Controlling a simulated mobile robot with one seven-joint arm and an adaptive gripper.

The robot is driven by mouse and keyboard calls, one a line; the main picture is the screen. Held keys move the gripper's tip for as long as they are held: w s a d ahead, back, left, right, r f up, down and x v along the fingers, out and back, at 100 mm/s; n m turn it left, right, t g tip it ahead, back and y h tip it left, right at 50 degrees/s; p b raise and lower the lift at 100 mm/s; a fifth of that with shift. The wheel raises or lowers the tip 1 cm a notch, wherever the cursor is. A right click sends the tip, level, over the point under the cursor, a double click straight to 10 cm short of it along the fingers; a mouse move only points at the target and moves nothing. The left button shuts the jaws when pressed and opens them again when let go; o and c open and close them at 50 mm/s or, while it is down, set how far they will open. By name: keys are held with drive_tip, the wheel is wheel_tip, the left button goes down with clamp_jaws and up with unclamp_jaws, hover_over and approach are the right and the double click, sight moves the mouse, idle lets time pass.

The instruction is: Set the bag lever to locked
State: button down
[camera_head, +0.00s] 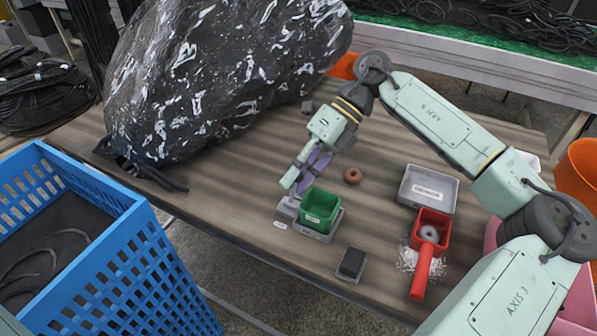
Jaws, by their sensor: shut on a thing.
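A small grey block (286,208), which looks like the base of the bag lever, stands at the left of a green open bin (319,211) on the table. My gripper (294,187) reaches down from the upper right, with its tips just above this block. It is shut, apparently on the lever's handle, which the fingers mostly hide. A purple part (316,165) shows along the fingers; I cannot tell whether it belongs to the gripper. The lever's position cannot be read. A small white label (280,225) lies in front of the block.
A large black bag (215,75) fills the table's back left. A brown ring (352,176), a grey tray (428,189), a red scoop (429,237) with white grains around it, and a dark block (351,264) are nearby. A blue crate (125,255) stands at front left.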

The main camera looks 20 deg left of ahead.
drive_tip(key=shift+s, duration=0.2)
drive_tip(key=c, duration=1.4)
unclamp_jaws()
drive_tip(key=shift+w, duration=0.1)
drive_tip(key=v, duration=1.2)
drive_tip(key=shift+w, duration=0.1)
